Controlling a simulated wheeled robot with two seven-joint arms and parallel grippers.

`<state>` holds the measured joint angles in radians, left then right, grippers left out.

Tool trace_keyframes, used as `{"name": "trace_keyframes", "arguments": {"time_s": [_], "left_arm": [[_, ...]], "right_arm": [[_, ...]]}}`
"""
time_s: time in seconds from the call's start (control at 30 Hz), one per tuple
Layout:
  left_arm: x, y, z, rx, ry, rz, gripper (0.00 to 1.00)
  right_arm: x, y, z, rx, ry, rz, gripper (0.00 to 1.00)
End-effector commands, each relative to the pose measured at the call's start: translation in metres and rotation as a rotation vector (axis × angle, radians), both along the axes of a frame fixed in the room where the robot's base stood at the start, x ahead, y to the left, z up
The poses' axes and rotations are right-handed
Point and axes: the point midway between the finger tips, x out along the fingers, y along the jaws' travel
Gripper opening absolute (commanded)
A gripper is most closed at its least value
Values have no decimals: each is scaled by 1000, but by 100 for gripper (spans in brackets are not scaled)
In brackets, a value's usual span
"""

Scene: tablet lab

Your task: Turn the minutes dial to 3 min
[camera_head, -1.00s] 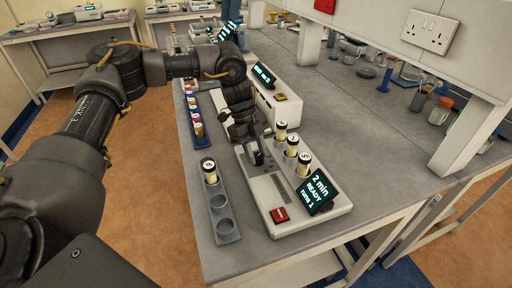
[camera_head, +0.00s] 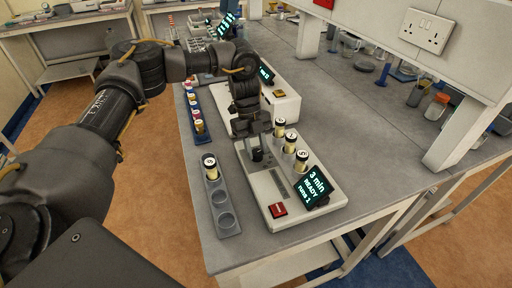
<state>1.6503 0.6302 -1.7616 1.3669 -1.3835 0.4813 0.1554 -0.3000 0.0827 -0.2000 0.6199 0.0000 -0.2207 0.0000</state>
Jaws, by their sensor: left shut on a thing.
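The white tester (camera_head: 297,218) stands on the bench with its black minutes dial (camera_head: 257,155) at the far left of its top. Its tilted display (camera_head: 315,187) reads 3 min, READY, runs 1. My left gripper (camera_head: 257,146) points down over the dial and is shut on it; the fingers partly hide the dial. A red button (camera_head: 277,210) sits at the tester's near left corner. My right gripper is out of view.
Vials with cream caps (camera_head: 290,143) stand in the tester's right side. A grey rack (camera_head: 229,228) with one vial (camera_head: 210,166) stands left of it, and a blue rack (camera_head: 191,101) farther back. Another white device (camera_head: 284,106) stands behind. A shelf post (camera_head: 457,135) rises at right.

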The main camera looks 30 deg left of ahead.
Motion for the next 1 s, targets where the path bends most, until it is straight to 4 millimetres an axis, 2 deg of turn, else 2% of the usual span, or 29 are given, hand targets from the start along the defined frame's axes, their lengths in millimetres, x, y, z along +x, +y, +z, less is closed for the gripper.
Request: {"name": "trace_keyframes", "arguments": {"time_s": [0.07,0.1,0.27,0.53,0.67,0.77,1.0], "left_arm": [[0,0,0,0,-1,0,10],[0,0,0,0,-1,0,34],[0,0,0,0,-1,0,55],[0,0,1,1,-1,1,55],[3,3,8,0,-3,2,55],[7,8,22,1,-4,2,55],[17,24,70,3,-5,2,55]], "right_arm": [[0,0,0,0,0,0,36],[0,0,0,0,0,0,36],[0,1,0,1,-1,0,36],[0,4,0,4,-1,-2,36],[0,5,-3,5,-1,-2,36],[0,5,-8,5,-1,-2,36],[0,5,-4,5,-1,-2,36]]}}
